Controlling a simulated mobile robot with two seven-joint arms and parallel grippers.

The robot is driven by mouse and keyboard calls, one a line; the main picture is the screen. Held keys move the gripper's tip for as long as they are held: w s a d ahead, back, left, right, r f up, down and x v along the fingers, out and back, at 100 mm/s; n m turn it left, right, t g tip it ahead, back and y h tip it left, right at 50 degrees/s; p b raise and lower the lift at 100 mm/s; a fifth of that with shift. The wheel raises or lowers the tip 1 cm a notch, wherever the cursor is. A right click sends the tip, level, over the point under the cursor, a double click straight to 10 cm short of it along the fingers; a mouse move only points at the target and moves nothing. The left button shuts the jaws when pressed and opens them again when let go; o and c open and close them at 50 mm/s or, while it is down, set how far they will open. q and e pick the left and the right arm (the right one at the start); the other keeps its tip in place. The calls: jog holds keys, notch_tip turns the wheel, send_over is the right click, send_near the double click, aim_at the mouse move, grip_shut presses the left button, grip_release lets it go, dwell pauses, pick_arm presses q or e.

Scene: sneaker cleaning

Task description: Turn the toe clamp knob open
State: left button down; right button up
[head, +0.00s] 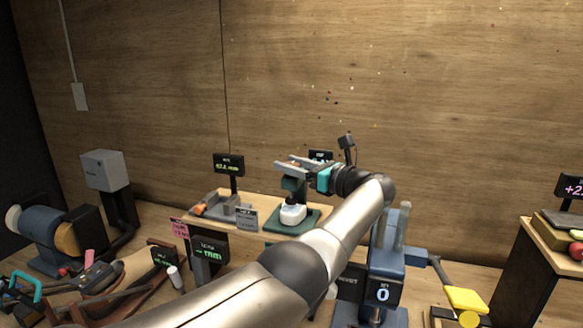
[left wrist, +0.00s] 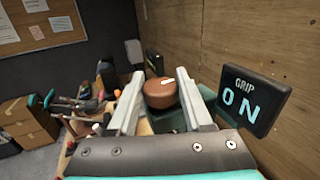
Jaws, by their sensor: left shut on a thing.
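The toe clamp knob is a round brown cap (left wrist: 160,93) in the left wrist view, between my two grey fingers. My left gripper (left wrist: 158,100) is shut on it. In the head view, my left gripper (head: 291,168) is above a dark green stand (head: 312,222) on a wooden shelf. The stand holds a white object (head: 292,214), which I cannot identify for sure. The knob is hidden by the fingers in the head view. A dark display (left wrist: 252,101) beside the knob reads "GRIP ON". My right gripper is not in view.
A grey fixture (head: 215,207) with a small display (head: 229,164) stands left of the green stand. A blue machine (head: 386,262) showing "0" is to the right. A grinder-like machine (head: 45,238) stands at far left. The wall behind is plain wood.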

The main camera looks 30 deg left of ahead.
pick_arm(q)
jog(key=shift+c, duration=1.6)
grip_release()
jog(key=s+d+b, duration=0.1)
jog(key=s+d, duration=0.1)
jog(key=d, duration=1.3)
jog(key=shift+b, duration=0.35)
jog(key=shift+s, duration=0.1)
